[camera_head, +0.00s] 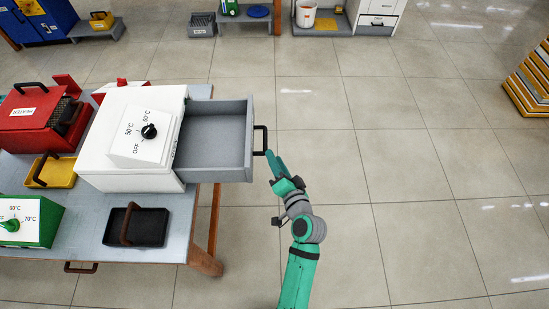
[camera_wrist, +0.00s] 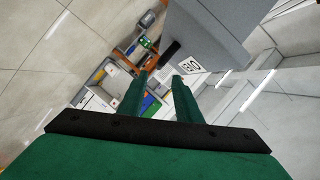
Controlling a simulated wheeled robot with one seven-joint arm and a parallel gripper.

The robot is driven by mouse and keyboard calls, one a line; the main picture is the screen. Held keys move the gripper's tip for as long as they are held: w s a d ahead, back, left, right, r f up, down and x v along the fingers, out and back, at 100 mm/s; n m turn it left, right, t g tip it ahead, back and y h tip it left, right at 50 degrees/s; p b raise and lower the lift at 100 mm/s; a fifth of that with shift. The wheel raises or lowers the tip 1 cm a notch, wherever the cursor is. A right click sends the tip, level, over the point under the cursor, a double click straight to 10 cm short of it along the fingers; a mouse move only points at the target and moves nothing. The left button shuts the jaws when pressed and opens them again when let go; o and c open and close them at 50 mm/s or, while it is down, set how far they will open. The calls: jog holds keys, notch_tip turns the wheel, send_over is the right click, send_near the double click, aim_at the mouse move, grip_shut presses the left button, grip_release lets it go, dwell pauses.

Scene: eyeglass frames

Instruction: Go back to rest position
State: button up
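My gripper (camera_head: 270,155) is just right of the open drawer (camera_head: 217,140) of the white box (camera_head: 138,130), close to the drawer's black handle (camera_head: 260,140). In the wrist view my gripper (camera_wrist: 159,78) has its two green fingers apart, with nothing seen between them. There, the grey drawer (camera_wrist: 212,32) is beyond the fingertips, with its black handle (camera_wrist: 170,50) just ahead of them. I cannot tell from the head view whether a finger touches the handle. The drawer looks empty.
The table (camera_head: 75,205) at left holds a red heater (camera_head: 30,120), a yellow tray (camera_head: 55,178), a black tray (camera_head: 150,230) and a green box (camera_head: 38,210). Open tiled floor (camera_head: 430,190) lies to the right. Yellow stacked goods (camera_head: 532,80) stand at far right.

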jog(key=shift+s+a, duration=0.15)
jog(key=shift+d, duration=0.2)
jog(key=s+d+f+n+h, duration=0.1)
jog(key=s+d+f+h, duration=0.15)
jog(key=s, duration=0.55)
jog(key=s+d+f+h, duration=0.2)
jog(key=s+f+h, duration=0.15)
jog(key=s, duration=0.55)
jog(key=s+a+r+n, duration=0.1)
jog(key=s+r+n, duration=0.2)
jog(key=s, duration=0.5)
jog(key=s+r+n+t, duration=0.1)
jog(key=s+r+n, duration=0.1)
jog(key=s+r, duration=0.3)
jog(key=s, duration=0.4)
jog(key=shift+a+r+n, duration=0.3)
jog(key=shift+a+n, duration=0.1)
